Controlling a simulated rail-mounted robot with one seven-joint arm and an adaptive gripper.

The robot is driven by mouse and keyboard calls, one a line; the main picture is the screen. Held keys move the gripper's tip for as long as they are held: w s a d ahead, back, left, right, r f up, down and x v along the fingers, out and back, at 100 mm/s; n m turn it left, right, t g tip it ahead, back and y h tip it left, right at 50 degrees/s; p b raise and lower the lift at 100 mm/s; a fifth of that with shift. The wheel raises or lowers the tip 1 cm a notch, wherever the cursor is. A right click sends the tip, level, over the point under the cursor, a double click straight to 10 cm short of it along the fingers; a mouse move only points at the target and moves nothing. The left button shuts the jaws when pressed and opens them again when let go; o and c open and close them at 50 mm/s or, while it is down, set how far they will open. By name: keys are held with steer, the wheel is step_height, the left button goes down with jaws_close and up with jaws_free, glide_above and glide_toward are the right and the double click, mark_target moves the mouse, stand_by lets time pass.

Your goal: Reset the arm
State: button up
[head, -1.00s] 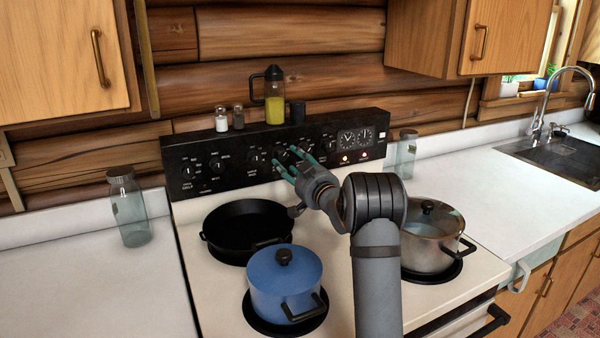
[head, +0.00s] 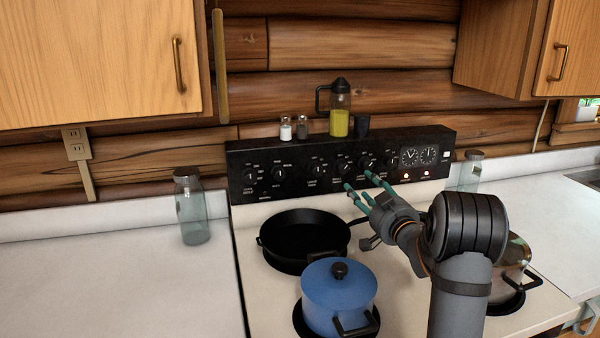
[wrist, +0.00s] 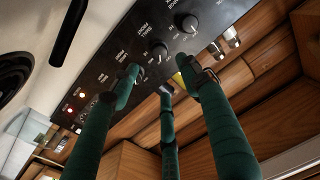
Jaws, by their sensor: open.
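My gripper (head: 360,184) has three green fingers. They are spread apart with nothing between them, so it is open. In the head view the fingertips are just in front of and below the knobs of the black stove control panel (head: 284,182). In the wrist view the fingers of my gripper (wrist: 160,80) point toward the panel (wrist: 122,48) and its knobs. I cannot tell whether any fingertip touches the panel. My arm covers part of the stove's right side.
A black pan (head: 290,236) and a blue lidded pot (head: 338,296) sit on the left burners. A steel pot (head: 516,262) is partly hidden behind my arm. A jug (head: 340,122) and shakers (head: 286,130) stand atop the panel. A glass jar (head: 192,222) stands left; counter there is otherwise clear.

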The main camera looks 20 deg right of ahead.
mark_target(344, 169)
steer(key=shift+w, duration=0.15)
steer(key=w, duration=1.1)
steer(key=shift+w+r, duration=0.2)
steer(key=shift+w, duration=0.15)
